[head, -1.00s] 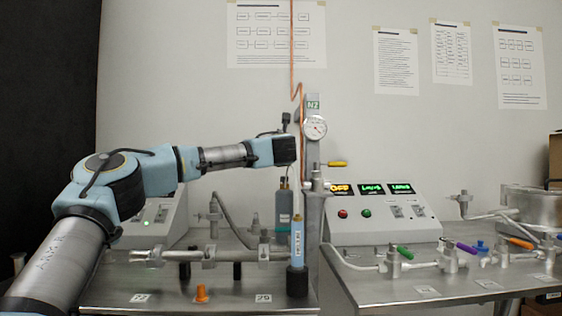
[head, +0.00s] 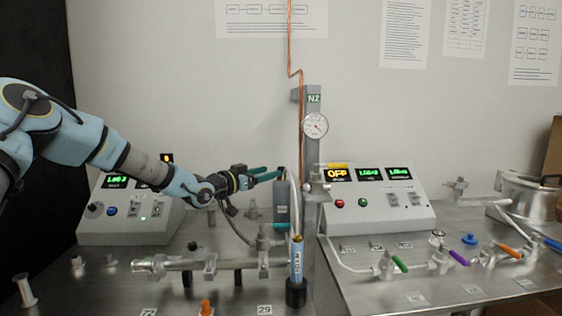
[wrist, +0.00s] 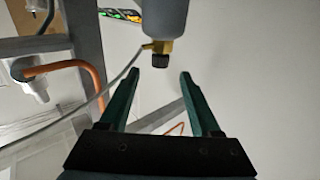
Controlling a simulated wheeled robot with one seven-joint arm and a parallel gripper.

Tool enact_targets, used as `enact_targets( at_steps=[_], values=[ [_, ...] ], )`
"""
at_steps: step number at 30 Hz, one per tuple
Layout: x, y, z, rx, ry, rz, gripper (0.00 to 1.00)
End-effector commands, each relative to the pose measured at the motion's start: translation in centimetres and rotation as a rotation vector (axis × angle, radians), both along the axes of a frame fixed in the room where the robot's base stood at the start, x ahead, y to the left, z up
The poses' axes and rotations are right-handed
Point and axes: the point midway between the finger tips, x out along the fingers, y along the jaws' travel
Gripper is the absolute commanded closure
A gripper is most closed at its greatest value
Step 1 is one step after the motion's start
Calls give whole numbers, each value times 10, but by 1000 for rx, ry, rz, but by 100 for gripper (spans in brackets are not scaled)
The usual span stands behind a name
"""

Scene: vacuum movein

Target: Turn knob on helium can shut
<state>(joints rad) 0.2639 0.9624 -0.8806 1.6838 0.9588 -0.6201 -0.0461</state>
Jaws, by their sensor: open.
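My gripper (wrist: 158,75) is open, with green fingers. The knob shows between the two fingertips, near their tips, and I see no contact. In the head view my gripper (head: 279,174) points right at the height of the can's top. The knob is too small to make out there.
The post with the N2 gauge (head: 315,126) and a copper pipe (head: 301,140) rises just right of the gripper. A blue cylinder (head: 297,262) stands in front. A thin grey tube (wrist: 103,88) passes left of the fingers. Control boxes (head: 385,205) stand at both sides.

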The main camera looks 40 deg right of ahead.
Motion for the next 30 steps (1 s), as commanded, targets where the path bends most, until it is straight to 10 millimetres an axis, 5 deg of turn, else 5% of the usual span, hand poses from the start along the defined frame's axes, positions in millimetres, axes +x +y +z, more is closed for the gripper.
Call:
enact_targets(
  at_steps=[15, 30],
  values=[
    [3, -86, 3, -4, 8, 1, 36],
    [4, -97, 1, -4, 6, 2, 41]
  ],
)
